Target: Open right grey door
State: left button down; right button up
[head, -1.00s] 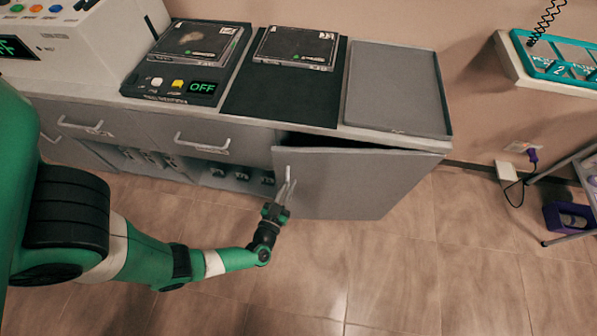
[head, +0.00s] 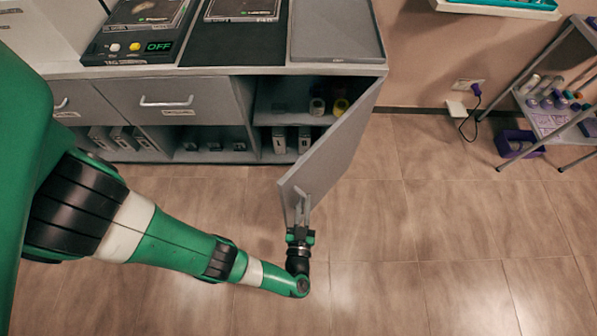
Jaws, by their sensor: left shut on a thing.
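The right grey door (head: 336,150) stands swung well out from the counter, hinged at its right side. Its free edge points toward me. My left gripper (head: 302,204) is at that free edge, shut on the door's handle; the handle itself is mostly hidden by the fingers. The cabinet interior (head: 285,103) behind the door shows, with small jars (head: 318,106) on the shelf and white and grey boxes or binders (head: 279,140) below. My right gripper is not in view.
The grey counter (head: 230,70) carries black devices (head: 135,30) and a grey tray (head: 335,30). A drawer (head: 168,101) is shut at left. The tiled floor around the door is clear.

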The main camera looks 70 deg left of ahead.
pick_arm(q)
jog(key=shift+w+d+f+g, duration=0.15)
jog(key=shift+w+d+g, duration=0.2)
jog(key=shift+d, duration=0.1)
jog(key=c, duration=0.9)
grip_release()
jog(key=shift+w, duration=0.15)
jog(key=shift+b+v, duration=0.65)
jog(key=shift+v, duration=5.15)
jog(key=shift+c, duration=0.2)
